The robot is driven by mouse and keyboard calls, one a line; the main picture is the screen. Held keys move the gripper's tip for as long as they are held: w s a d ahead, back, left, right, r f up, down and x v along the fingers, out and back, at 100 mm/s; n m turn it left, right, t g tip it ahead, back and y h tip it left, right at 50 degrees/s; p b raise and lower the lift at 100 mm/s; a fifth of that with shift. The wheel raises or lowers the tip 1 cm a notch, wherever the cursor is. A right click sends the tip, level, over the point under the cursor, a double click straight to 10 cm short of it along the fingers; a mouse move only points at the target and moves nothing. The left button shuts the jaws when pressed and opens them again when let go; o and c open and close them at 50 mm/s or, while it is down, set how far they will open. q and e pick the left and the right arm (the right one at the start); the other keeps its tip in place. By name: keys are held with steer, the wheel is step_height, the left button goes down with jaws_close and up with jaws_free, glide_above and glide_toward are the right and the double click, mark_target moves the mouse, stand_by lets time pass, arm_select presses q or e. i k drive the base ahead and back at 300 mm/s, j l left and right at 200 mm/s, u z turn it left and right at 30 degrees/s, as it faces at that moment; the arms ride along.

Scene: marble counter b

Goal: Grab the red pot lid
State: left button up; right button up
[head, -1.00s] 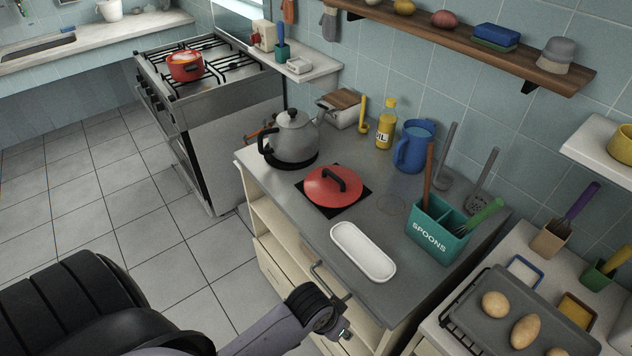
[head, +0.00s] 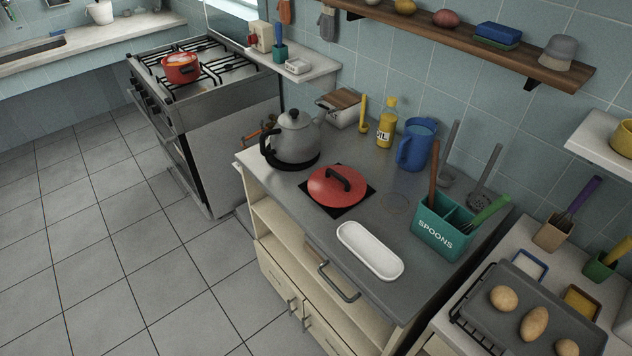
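The red pot lid (head: 331,191) with a black arched handle lies on a dark square mat (head: 309,187) on the grey counter. It sits between the grey kettle (head: 293,138) and the white oblong dish (head: 370,251). Nothing covers it from above. Neither of my grippers shows in the head view.
A stove with a red pot (head: 181,68) is at the back left. The left floor is clear.

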mark_target(333, 186)
steer(key=i+j+z, duration=0.1)
steer(key=j, duration=0.2)
steer(key=i+j+z, duration=0.1)
steer(key=j, duration=0.2)
steer(key=i+j+z, duration=0.1)
steer(key=j, duration=0.25)
steer(key=i+j, duration=0.2)
steer(key=j, duration=0.15)
steer(key=z, duration=0.05)
